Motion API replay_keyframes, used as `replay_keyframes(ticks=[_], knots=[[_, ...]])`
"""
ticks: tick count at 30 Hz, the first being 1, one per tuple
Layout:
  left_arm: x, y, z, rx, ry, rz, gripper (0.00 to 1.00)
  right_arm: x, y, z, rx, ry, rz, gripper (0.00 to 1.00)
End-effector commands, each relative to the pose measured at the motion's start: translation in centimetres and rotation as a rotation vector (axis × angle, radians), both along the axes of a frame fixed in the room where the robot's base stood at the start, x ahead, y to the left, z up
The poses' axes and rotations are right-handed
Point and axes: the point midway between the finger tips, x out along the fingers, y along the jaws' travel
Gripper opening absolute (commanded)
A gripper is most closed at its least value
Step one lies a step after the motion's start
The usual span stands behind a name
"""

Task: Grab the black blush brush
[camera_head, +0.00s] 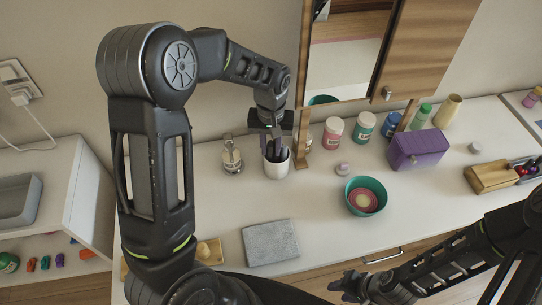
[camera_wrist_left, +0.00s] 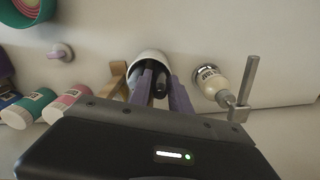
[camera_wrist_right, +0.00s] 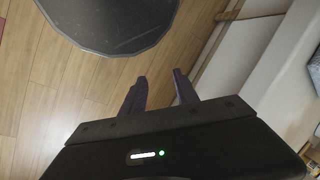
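A white cup (camera_head: 277,168) stands on the counter with several dark brush handles in it. In the left wrist view the cup (camera_wrist_left: 151,56) holds dark handles (camera_wrist_left: 160,84), crowded together; I cannot tell which is the black blush brush. My left gripper (camera_head: 270,144) points down over the cup. Its purple fingers (camera_wrist_left: 160,76) are apart, with dark handles showing between them and the tips at the cup's mouth; contact cannot be told. My right gripper (camera_head: 347,287) is low in front of the counter. In the right wrist view it is open and empty (camera_wrist_right: 160,75).
A pump bottle (camera_head: 231,157) stands left of the cup, and a wooden mirror post (camera_head: 302,140) close on its right. Jars (camera_head: 333,133), a green bowl (camera_head: 366,196) and a purple box (camera_head: 418,149) are further right. A grey folded cloth (camera_head: 270,242) lies in front.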

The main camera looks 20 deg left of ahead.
Motion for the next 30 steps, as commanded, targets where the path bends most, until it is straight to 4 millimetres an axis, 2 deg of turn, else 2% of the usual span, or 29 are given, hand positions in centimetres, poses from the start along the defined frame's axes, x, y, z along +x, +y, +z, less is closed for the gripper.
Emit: replay_keyframes(ticks=[15,24,30], knots=[[0.01,-0.01,0.04,0.000,0.000,0.000,0.24,0.00,0.00,-0.04,0.000,0.000,0.000,0.36],[0.00,-0.01,0.04,0.000,0.000,0.000,0.01,0.00,0.00,-0.04,0.000,0.000,0.000,0.36],[0.02,-0.02,0.05,0.000,0.000,0.000,0.00,0.00,0.00,-0.04,0.000,0.000,0.000,0.36]])
